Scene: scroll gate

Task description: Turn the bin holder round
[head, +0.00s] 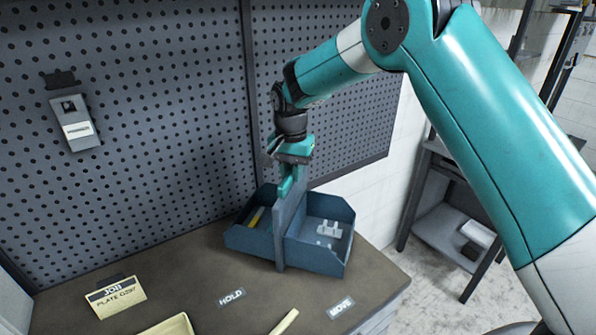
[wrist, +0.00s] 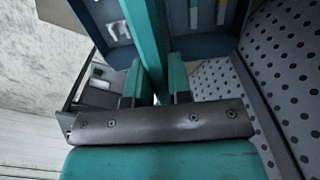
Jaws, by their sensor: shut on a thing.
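The bin holder (head: 281,240) stands upright at the back right of the bench, near the pegboard. It has an upright middle plate with a blue bin on each side. The left bin (head: 247,241) has a yellow piece in it, and the right bin (head: 318,257) has several pale pieces. My gripper (head: 289,182) is above the holder, shut on the top of its middle plate. In the wrist view, the two fingers (wrist: 155,84) are on either side of the teal upright plate (wrist: 146,35), with the bins beyond it.
The perforated panel (head: 110,150) rises close behind the holder. HOLD (head: 231,297) and MOVE (head: 341,307) labels, a job card (head: 115,296), a pale tray (head: 168,326) and a pale stick (head: 285,322) are in front. The bench's right edge is close to the right bin.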

